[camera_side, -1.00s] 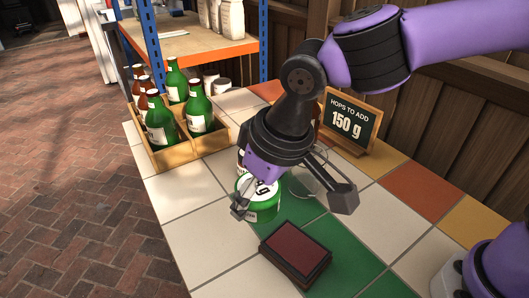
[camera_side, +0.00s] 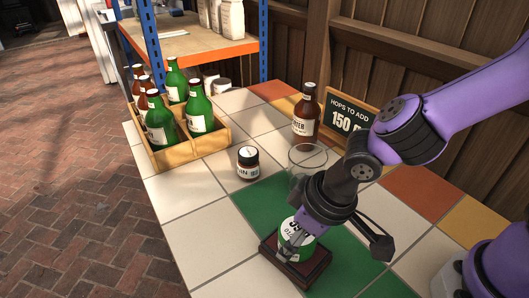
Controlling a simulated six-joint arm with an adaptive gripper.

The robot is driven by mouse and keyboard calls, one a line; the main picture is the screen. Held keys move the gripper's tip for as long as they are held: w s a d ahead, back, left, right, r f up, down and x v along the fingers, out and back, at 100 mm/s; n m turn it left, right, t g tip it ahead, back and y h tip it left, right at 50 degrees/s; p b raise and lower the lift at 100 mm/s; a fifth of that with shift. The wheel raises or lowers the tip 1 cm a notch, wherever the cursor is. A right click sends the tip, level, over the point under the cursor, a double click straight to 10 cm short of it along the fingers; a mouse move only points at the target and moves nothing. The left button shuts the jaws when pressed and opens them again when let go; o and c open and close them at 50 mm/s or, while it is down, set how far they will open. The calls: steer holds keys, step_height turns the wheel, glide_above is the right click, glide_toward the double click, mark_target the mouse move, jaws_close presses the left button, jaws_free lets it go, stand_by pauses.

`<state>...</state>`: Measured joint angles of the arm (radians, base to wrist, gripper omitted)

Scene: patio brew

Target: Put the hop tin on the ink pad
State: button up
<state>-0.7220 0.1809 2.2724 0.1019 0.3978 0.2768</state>
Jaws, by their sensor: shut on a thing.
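The hop tin (camera_side: 297,240) is green with a white printed face. It is over the ink pad (camera_side: 318,272), a dark red-brown block on the green and white tiles near the front of the counter. The tin's lower edge overlaps the pad's top in the picture. I cannot tell whether they touch. My gripper hides part of the tin's upper right side, and the tin hides part of the pad's top.
A small dark jar (camera_side: 248,163), a clear glass vessel (camera_side: 307,160) and a brown bottle (camera_side: 306,116) stand behind. A hops sign (camera_side: 347,119) is behind my arm. A wooden crate (camera_side: 180,153) of bottles stands at the left. White tiles left of the pad are clear.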

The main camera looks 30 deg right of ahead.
steer(key=o, duration=1.1)
steer(key=shift+f, duration=0.15)
steer(key=shift+r, duration=0.45)
steer(key=d+v, duration=0.1)
steer(key=v, duration=1)
steer(key=d+r+m+t+h, duration=0.1)
steer(key=d+m, duration=0.3)
steer(key=d, duration=1.1)
steer(key=shift+s+d+r+t, duration=0.35)
steer(key=shift+r+t, duration=0.3)
steer(key=shift+t, duration=0.05)
